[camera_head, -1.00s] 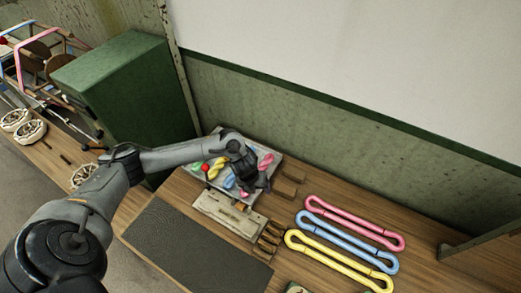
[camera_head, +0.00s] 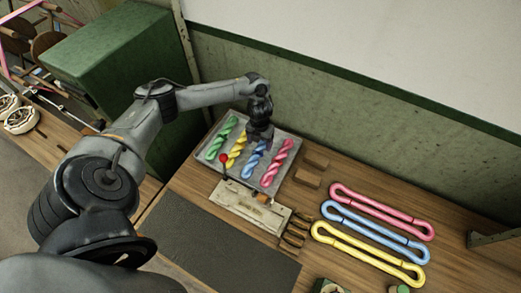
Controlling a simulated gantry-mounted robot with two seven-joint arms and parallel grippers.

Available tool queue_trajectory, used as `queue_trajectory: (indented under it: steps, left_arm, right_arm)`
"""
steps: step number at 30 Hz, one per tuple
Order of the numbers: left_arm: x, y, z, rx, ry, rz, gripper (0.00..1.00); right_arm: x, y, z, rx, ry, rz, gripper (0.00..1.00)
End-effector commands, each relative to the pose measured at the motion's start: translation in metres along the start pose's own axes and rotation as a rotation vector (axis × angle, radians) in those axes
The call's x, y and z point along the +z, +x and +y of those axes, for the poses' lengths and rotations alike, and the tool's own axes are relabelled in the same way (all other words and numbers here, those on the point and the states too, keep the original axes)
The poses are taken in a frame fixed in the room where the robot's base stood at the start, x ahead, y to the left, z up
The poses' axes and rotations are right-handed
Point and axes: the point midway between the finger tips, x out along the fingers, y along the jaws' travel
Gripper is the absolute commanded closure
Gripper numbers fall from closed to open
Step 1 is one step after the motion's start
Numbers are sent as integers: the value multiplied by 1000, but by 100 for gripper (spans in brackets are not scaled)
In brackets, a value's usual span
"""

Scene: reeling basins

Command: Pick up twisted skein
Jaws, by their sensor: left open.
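Several twisted skeins lie side by side on a grey tray (camera_head: 213,165) at the back of the table. They are a green skein (camera_head: 222,138), a yellow skein (camera_head: 237,149), a blue skein (camera_head: 253,160) and a pink skein (camera_head: 276,163). My left gripper (camera_head: 260,134) is over the tray's back part, near the upper ends of the blue and yellow skeins. It points down and is open, with no skein seen in it. Its fingertips are small and dark, and I cannot tell their height above the tray. My right gripper is out of view.
Pink (camera_head: 385,210), blue (camera_head: 370,230) and yellow (camera_head: 365,252) looped skeins lie flat at the right. A dark mat (camera_head: 215,245) lies in front; a green cabinet stands left.

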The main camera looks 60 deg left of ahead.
Motion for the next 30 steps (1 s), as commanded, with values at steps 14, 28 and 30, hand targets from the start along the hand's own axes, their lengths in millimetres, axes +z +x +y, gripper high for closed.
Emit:
queue_trajectory:
  steps: [14,28,30]
  left_arm:
    - [9,44,3,2,-2,1,26]
    - [9,56,4,2,0,-1,33]
    - [9,56,4,2,0,-1,44]
  right_arm:
    - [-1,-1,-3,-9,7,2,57]
    - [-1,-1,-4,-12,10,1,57]
    - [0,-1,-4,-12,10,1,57]
